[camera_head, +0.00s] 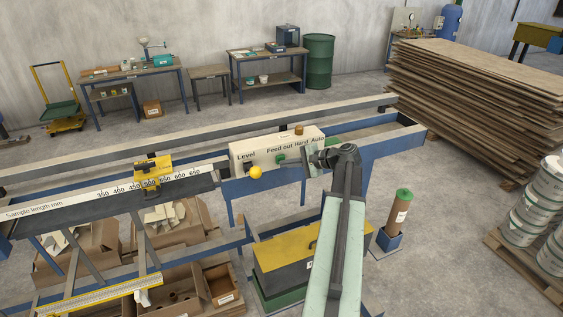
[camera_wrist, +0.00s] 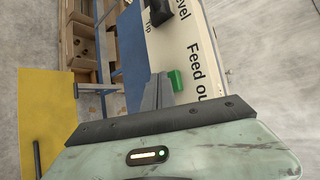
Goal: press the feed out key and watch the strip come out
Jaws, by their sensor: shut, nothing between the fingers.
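The control panel (camera_head: 240,155) is a cream box on the blue machine frame, lettered Level, Feed out, Hand and Auto. The green feed out key (camera_head: 281,159) sits below its lettering; it also shows in the wrist view (camera_wrist: 176,80). My gripper (camera_head: 309,159) is just right of the key in the head view. In the wrist view my gripper (camera_wrist: 158,78) is shut and empty, its tips close beside the key; I cannot tell whether they touch it. A black Level switch (camera_wrist: 158,12) shows on the panel. I cannot make out a strip.
A yellow ball knob (camera_head: 256,173) stands out below the panel's left part. A yellow slider (camera_head: 153,172) sits on the sample length scale (camera_head: 70,203). Cardboard boxes (camera_head: 180,237) and a yellow-topped case (camera_head: 283,250) are under and before the frame.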

